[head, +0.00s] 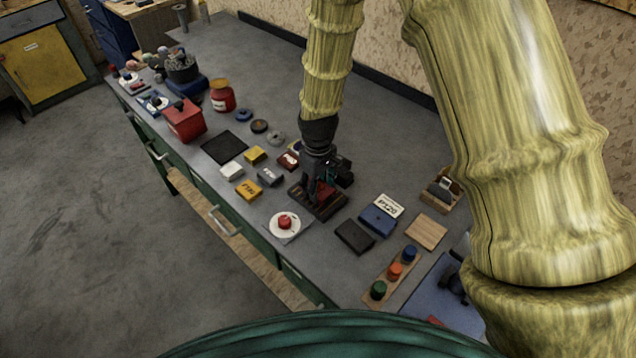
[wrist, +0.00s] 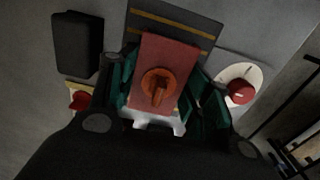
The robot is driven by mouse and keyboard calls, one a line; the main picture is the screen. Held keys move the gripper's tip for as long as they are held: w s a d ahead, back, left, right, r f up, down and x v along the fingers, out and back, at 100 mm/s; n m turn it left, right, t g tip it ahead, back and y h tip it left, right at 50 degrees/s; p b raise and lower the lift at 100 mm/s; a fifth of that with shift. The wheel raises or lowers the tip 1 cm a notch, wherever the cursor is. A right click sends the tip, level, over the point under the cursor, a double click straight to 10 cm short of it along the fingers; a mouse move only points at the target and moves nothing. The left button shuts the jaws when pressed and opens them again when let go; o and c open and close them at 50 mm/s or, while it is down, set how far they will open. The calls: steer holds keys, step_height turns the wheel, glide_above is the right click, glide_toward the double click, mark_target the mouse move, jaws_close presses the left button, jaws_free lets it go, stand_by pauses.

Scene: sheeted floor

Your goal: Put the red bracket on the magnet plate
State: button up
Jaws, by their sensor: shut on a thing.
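The red bracket (wrist: 146,58) is a flat red piece with a round orange-brown part and a raised tab on it. In the wrist view it sits between the teal fingers of my gripper (wrist: 163,104), which is shut on it. In the head view my gripper (head: 322,184) points down, with a bit of red between its fingers. Below is a dark plate with yellow-orange stripes (wrist: 175,19), which looks like the magnet plate; it also shows in the head view (head: 330,209). The bracket overlaps the plate in the wrist view; I cannot tell whether they touch.
A white dial with a red knob (head: 284,223) lies close left of the plate. A blue box (head: 377,220), a black block (head: 354,237) and a wooden rack of coloured knobs (head: 393,272) are to the right. Yellow and white boxes (head: 249,189) stand to the left.

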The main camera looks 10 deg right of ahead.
steer(key=shift+f, duration=0.15)
steer(key=shift+f, duration=0.1)
steer(key=o, duration=1.2)
steer(key=shift+c, duration=0.2)
steer(key=shift+r+b, duration=1.9)
steer(key=shift+r, duration=4.25)
